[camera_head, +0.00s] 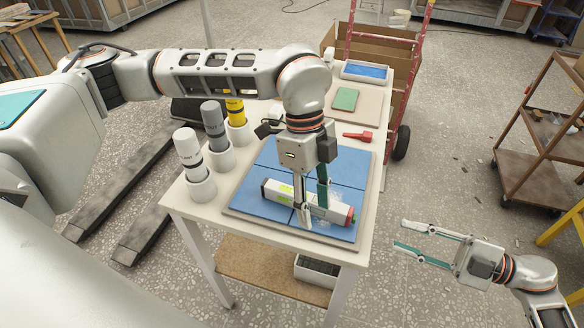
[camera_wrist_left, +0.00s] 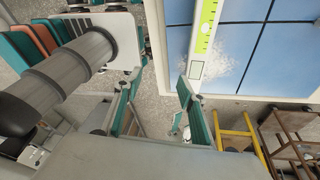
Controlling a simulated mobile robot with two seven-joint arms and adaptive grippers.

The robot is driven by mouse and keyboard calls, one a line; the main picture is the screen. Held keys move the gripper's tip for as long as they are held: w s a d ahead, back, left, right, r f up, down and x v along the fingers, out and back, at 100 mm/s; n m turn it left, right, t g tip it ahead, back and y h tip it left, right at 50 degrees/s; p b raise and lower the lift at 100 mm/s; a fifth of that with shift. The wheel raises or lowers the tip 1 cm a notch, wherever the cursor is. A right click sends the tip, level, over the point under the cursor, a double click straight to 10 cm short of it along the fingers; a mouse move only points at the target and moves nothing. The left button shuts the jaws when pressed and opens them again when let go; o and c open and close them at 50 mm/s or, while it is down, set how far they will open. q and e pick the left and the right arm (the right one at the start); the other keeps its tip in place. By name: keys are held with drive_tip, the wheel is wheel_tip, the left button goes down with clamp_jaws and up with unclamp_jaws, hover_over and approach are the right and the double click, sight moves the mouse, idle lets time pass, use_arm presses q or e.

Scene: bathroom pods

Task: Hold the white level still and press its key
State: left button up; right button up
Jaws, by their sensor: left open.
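The white level (camera_head: 283,192), with yellow-green markings and a red end, lies on the blue tiled board (camera_head: 252,215). My right gripper (camera_head: 400,235) is open and empty, off the table's right edge.
White (camera_head: 188,148), grey (camera_head: 214,124) and yellow (camera_head: 236,110) canisters stand in holders at the table's left. A red tool (camera_head: 358,135), a green pad (camera_head: 345,99) and a blue-topped tray (camera_head: 365,70) lie toward the back. A shelf cart (camera_head: 532,165) stands at right.

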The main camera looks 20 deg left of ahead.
sight(288, 189)
use_arm(q)
drive_tip(key=w+a, duration=0.1)
drive_tip(key=a, duration=0.1)
drive_tip(key=w+a+r+n+t+y, duration=0.1)
drive_tip(key=w+a, duration=0.1)
drive_tip(key=a, duration=0.1)
drive_tip(key=w+a+n+t+y, duration=0.1)
drive_tip(key=a, duration=0.2)
drive_tip(key=shift+w+r, duration=0.4)
drive_tip(key=shift+w+a+f+y, duration=0.1)
drive_tip(key=shift+a+y, duration=0.05)
drive_tip(key=shift+y, duration=0.15)
drive_tip(key=shift+f, duration=3.75)
clamp_jaws()
use_arm(e)
clamp_jaws()
